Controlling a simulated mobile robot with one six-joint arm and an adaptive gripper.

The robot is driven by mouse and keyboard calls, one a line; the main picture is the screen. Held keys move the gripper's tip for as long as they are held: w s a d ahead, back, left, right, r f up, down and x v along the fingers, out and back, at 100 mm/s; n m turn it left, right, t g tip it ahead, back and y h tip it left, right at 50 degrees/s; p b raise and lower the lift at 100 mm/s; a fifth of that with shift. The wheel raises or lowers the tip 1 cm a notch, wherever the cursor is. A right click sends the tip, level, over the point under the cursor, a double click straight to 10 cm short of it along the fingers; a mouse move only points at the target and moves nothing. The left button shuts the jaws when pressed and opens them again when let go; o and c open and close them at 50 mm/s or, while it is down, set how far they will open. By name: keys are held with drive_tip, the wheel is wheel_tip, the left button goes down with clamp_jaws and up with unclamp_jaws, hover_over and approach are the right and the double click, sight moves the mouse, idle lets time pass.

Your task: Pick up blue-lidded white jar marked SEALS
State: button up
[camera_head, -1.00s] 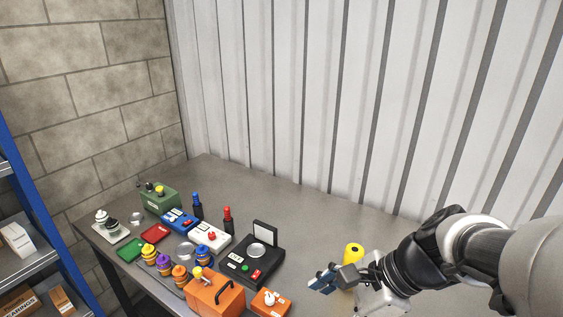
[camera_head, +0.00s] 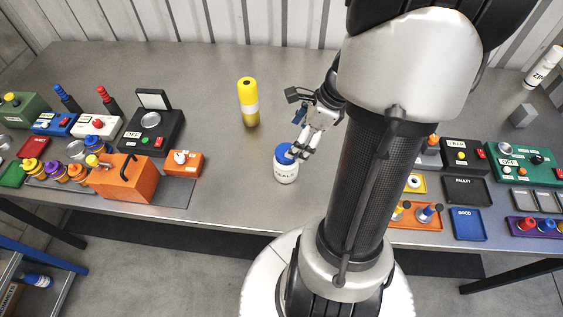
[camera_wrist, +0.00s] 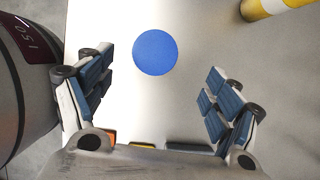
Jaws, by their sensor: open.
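The white jar (camera_head: 286,175) with the blue lid (camera_head: 282,153) stands upright near the front edge of the table; its label is partly readable as "EALS". My gripper (camera_head: 296,153) is at the jar's upper right, its fingers close to the lid in the head view. In the wrist view the round blue lid (camera_wrist: 155,52) shows from above, ahead of and between the two spread fingers of my gripper (camera_wrist: 160,95). The fingers are apart with nothing between the pads. Whether a finger touches the lid cannot be told.
An orange toolbox (camera_head: 124,178) and a small orange box (camera_head: 184,163) are to the left. A blue GOOD tray (camera_head: 468,224) lies right, beyond my arm. The table around the jar is clear.

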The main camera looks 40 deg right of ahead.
sight(280, 161)
drive_tip(key=b+x, duration=0.2)
drive_tip(key=x, duration=0.4)
drive_tip(key=shift+w+a+f, duration=0.1)
drive_tip(key=shift+a+f, duration=0.05)
drive_tip(key=shift+f, duration=0.2)
drive_tip(key=b+x, duration=0.2)
drive_tip(key=x, duration=0.1)
drive_tip(key=b+x, duration=0.1)
drive_tip(key=shift+a+f, duration=0.3)
drive_tip(key=shift+a, duration=0.1)
drive_tip(key=shift+f, duration=0.3)
drive_tip(key=shift+a+r, duration=0.1)
drive_tip(key=shift+c, duration=0.3)
drive_tip(key=c, duration=1.3)
drive_tip(key=shift+o, duration=0.2)
drive_tip(key=shift+r, duration=0.1)
